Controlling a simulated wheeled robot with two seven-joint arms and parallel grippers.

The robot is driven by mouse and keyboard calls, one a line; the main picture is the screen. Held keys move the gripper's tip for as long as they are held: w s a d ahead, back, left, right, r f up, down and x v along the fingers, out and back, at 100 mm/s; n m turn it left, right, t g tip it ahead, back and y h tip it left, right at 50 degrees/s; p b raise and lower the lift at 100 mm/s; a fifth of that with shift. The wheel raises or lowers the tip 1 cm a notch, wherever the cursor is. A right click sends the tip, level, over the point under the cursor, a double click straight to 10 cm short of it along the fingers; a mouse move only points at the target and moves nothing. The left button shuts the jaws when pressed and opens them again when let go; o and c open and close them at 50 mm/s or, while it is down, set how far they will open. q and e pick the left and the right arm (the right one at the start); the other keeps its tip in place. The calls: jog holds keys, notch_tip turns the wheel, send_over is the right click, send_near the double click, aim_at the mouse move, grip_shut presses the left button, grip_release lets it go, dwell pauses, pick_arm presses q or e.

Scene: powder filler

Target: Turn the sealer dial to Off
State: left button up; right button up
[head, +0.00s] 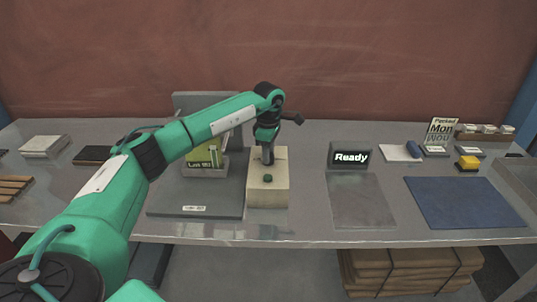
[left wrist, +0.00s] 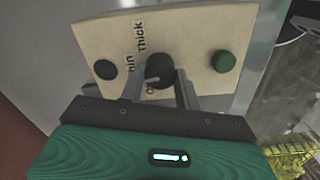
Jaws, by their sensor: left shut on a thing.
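The sealer (head: 268,194) is a cream box in the middle of the table, seen from above in the left wrist view (left wrist: 195,25). Its black round dial (left wrist: 159,68) sits on the top face, with the words "Thick" and "Thin" printed beside it. A third label, starting with "O", is mostly covered by my gripper. My left gripper (head: 267,158) points down onto the sealer. In the left wrist view its two fingers (left wrist: 160,88) are shut on the dial, one on each side. I cannot tell exactly where the dial points. My right gripper is out of view.
Green knobs (left wrist: 223,61) (left wrist: 105,69) flank the dial. A grey machine (head: 195,203) with a yellow-green pouch (head: 205,155) stands left of the sealer. A "Ready" display (head: 350,157) and blue mat (head: 463,202) lie to the right. The table front is clear.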

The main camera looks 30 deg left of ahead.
pick_arm(q)
jog(key=n, duration=0.5)
jog(key=shift+r+n+b, duration=0.1)
jog(key=shift+n+b, duration=0.2)
jog(key=n, duration=0.4)
jog(key=shift+n, duration=0.4)
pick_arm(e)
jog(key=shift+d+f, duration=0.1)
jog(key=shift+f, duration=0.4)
pick_arm(q)
jog(key=o, duration=1)
notch_tip(320, 180, up, 14)
jog(key=b, duration=0.3)
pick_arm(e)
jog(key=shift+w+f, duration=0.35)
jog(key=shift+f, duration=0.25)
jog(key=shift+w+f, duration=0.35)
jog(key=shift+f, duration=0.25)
